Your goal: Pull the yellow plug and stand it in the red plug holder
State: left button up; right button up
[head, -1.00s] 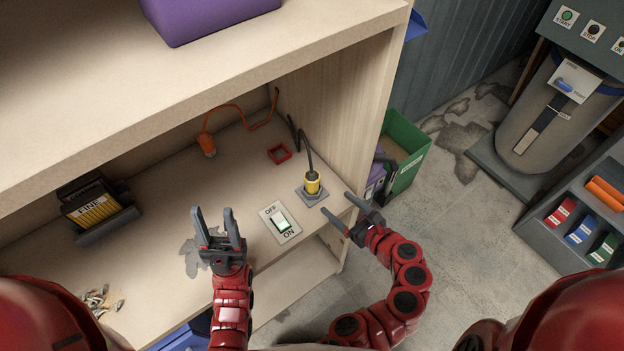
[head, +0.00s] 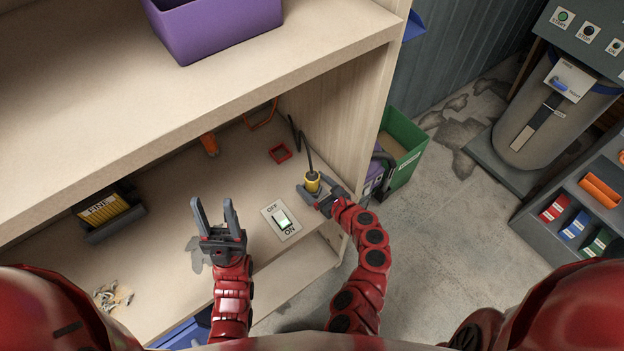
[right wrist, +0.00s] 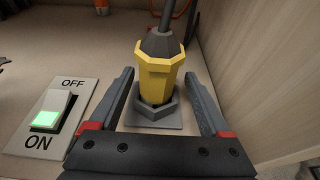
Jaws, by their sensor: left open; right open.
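The yellow plug (head: 313,182) stands upright in a grey socket on the lower shelf, with a dark cable rising from its top. In the right wrist view the yellow plug (right wrist: 158,77) sits in its grey socket plate (right wrist: 150,118). My right gripper (head: 313,193) is open, with one finger on each side of the plug and gaps between. The red plug holder (head: 280,153) is a small square frame on the shelf behind and left of the plug. My left gripper (head: 213,212) is open and empty, above the shelf left of the switch.
A switch plate (head: 281,221) marked OFF and ON lies left of the socket, lit green. The shelf's side wall (head: 345,110) rises close on the right. A purple bin (head: 215,25) sits on the upper shelf.

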jog(key=shift+x, duration=1.75)
jog(key=shift+s+a+r, duration=0.1)
grip_shut()
